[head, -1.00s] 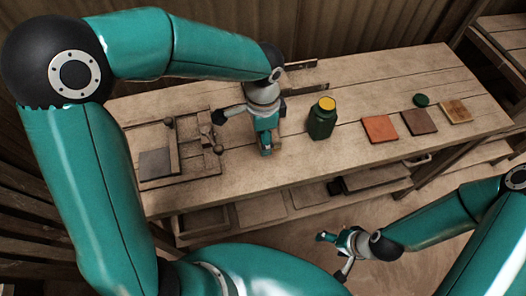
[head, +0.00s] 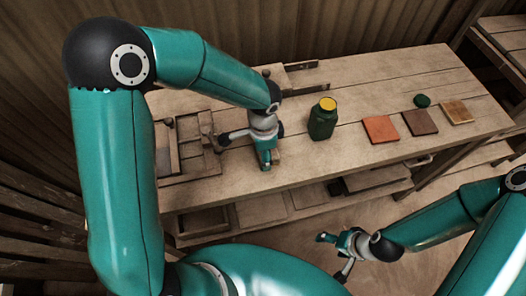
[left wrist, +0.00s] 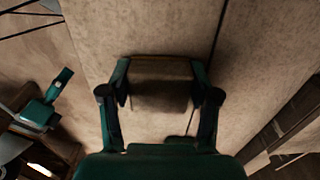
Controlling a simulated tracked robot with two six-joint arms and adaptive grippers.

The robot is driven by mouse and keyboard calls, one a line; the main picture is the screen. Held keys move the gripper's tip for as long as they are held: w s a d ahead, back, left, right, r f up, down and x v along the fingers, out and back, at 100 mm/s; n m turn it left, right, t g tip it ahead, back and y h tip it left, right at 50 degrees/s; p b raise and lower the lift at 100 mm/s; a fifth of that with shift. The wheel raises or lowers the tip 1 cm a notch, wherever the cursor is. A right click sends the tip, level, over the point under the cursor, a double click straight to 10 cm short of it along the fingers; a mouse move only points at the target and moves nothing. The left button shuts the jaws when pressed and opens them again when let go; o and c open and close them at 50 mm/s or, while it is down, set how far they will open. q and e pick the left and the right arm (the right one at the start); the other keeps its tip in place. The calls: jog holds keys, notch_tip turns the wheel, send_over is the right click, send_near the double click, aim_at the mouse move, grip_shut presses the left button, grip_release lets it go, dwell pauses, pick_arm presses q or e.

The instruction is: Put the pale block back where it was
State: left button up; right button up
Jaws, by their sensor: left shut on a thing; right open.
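My left gripper (head: 266,158) is over the front middle of the bench, left of the green jar. In the left wrist view its two fingers (left wrist: 161,95) are shut on a tan, blocky thing, which looks like the pale block (left wrist: 162,70). The bench top shows beyond it, and I cannot tell whether the block touches the wood. In the head view the gripper mostly hides the block. My right gripper (head: 341,256) is open and empty in front of the bench, low at the picture's bottom middle.
A wooden press frame (head: 190,178) lies on the bench's left, partly behind my left arm. A green jar with a yellow top (head: 322,122) stands right of my left gripper. Orange (head: 380,130), brown (head: 420,122) and tan (head: 457,112) tiles and a green round thing (head: 422,100) lie further right.

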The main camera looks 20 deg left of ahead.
pick_arm(q)
jog(key=o, duration=1.1)
notch_tip(320, 180, up, 12)
jog(key=shift+r+p, duration=0.1)
jog(key=shift+p, duration=0.2)
